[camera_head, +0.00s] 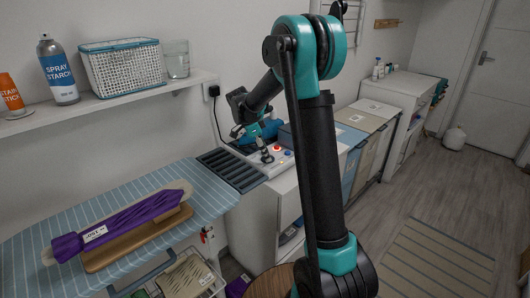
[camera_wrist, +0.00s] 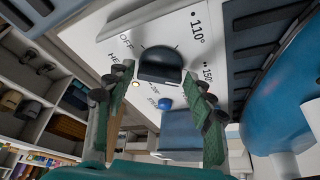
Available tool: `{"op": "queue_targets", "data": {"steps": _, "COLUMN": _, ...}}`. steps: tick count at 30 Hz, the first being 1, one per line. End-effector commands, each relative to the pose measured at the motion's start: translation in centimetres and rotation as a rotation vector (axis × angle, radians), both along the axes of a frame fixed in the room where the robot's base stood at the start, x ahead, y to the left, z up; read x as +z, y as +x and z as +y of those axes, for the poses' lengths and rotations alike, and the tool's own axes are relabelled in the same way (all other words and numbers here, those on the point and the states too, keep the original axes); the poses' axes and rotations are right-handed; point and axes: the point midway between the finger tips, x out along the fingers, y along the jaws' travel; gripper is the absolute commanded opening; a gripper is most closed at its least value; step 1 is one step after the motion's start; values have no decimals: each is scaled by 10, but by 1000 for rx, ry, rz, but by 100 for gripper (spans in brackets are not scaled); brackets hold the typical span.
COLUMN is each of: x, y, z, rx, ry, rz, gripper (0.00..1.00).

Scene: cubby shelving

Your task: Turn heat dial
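The heat dial (camera_wrist: 160,65) is a black knob on a white panel (camera_wrist: 100,45) marked OFF, 110° and 150° in the wrist view. My gripper (camera_wrist: 157,80) is open, with one green finger to each side of the dial. Gaps show between the fingers and the dial, and I cannot tell whether either finger touches it. In the head view my gripper (camera_head: 266,155) is low over the white control panel (camera_head: 282,166) at the end of the ironing board, and the dial cannot be made out there.
A blue iron (camera_head: 270,127) stands close behind my gripper; a large blue body (camera_wrist: 285,95) fills the right of the wrist view. A red button (camera_head: 277,149) and a blue button (camera_wrist: 165,103) are on the panel. A purple-covered sleeve board (camera_head: 125,222) lies on the striped ironing board (camera_head: 40,262).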

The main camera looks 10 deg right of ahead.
Motion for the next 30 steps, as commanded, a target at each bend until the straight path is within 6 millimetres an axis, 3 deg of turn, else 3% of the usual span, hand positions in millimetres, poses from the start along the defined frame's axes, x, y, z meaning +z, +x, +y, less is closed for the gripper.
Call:
{"op": "queue_targets", "data": {"steps": 2, "x": 0, "y": 0, "z": 0, "rx": 0, "ry": 0, "rz": 0, "gripper": 67}}
{"op": "queue_targets", "data": {"steps": 14, "x": 6, "y": 0, "z": 2, "rx": 1, "ry": -1, "rz": 0, "gripper": 67}}
{"op": "queue_targets", "data": {"steps": 30, "x": 94, "y": 0, "z": 39, "rx": 1, "ry": -1, "rz": 0, "gripper": 67}}
